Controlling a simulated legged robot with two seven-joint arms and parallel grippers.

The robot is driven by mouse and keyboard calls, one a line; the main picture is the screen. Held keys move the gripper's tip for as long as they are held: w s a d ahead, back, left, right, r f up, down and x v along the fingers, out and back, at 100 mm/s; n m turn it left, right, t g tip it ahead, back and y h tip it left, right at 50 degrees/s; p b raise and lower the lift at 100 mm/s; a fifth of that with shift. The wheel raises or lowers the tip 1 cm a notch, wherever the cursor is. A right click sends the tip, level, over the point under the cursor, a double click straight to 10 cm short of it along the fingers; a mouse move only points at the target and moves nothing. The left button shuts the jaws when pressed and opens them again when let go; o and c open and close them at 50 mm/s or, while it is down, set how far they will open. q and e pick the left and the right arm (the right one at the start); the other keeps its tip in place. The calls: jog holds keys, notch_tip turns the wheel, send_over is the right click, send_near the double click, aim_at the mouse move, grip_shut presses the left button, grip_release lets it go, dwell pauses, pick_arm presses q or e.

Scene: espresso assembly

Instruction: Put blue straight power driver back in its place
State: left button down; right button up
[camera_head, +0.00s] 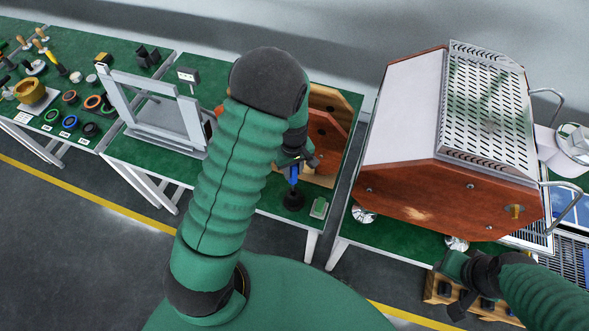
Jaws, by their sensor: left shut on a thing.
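The blue straight power driver (294,174) is upright in my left gripper (296,164), over the green table at the middle of the view. Only a short blue part of it shows below the fingers; the arm and gripper hide its top. A round black base (293,200) is directly under the driver; I cannot tell whether the driver rests in it or hangs just above it. My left gripper is shut on the driver. My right gripper (460,299) is at the lower right, low beside a wooden block, and its fingers are too unclear to read.
A large wood-sided espresso machine (428,205) stands on the right table. Wooden panels (325,135) stand just behind the driver. A grey metal frame (155,118) is to the left. A small green-topped item (319,208) lies near the front edge. Tools and rings fill the far left table.

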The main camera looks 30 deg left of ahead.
aim_at(293, 183)
dwell(0.5)
pick_arm(q)
jog(key=shift+f, duration=0.15)
jog(key=shift+f+b, duration=3.1)
jog(key=shift+f, duration=1.05)
jog(key=c, duration=1.6)
grip_release()
jog(key=shift+f, duration=0.1)
jog(key=o, duration=0.5)
jog(key=shift+o, duration=0.2)
